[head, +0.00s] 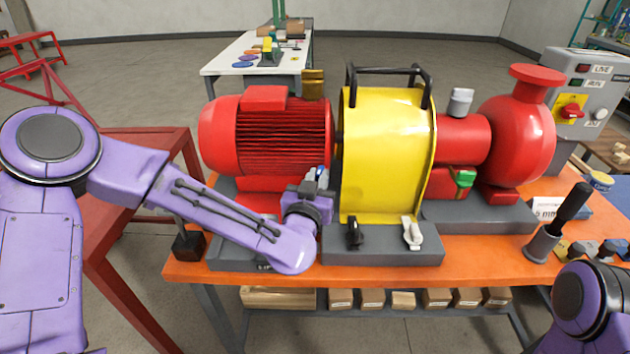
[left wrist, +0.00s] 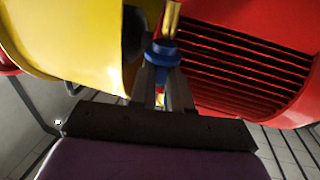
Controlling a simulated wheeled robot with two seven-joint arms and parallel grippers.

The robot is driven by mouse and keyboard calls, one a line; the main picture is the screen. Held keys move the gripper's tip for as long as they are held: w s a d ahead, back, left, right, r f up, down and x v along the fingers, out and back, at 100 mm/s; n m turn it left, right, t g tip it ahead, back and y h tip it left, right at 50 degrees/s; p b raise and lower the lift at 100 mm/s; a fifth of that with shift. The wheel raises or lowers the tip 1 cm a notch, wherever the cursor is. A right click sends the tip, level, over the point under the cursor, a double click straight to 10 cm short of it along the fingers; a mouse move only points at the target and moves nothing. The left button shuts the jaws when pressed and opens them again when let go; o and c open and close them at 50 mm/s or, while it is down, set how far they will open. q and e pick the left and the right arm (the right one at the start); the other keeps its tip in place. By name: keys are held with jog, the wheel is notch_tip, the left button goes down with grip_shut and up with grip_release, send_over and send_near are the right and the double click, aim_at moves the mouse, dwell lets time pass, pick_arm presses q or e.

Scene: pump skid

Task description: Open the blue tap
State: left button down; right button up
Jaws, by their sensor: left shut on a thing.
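The blue tap (left wrist: 163,53) shows in the left wrist view, with a brass-coloured stem beyond it. It sits in the gap between the yellow guard (head: 385,150) and the red motor (head: 270,135). My left gripper (head: 319,178) reaches into this gap in the head view and hides most of the tap there. In the left wrist view its two fingers (left wrist: 162,85) are shut on the blue tap, one on each side. My right gripper is out of view; only part of my right arm shows at the lower right.
A red pump (head: 517,140) stands right of the guard, with a green-handled part (head: 464,178) below the shaft. Black and white latches stand at the guard's foot. A control box (head: 590,95) is at the right.

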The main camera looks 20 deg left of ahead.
pick_arm(q)
jog(key=shift+d+n+g+y, duration=0.15)
jog(key=shift+n+y, duration=0.4)
jog(key=shift+y, duration=0.3)
jog(key=shift+d+n+g+y, duration=0.15)
jog(key=shift+n+y, duration=0.4)
jog(key=shift+y, duration=0.3)
jog(key=shift+w+y, duration=0.1)
jog(key=shift+y, duration=0.2)
jog(key=c, duration=1.1)
grip_release()
jog(key=shift+w, duration=0.1)
jog(key=b+v, duration=0.2)
jog(key=v, duration=0.8)
jog(key=shift+s, duration=0.25)
jog(key=shift+s+f, duration=0.1)
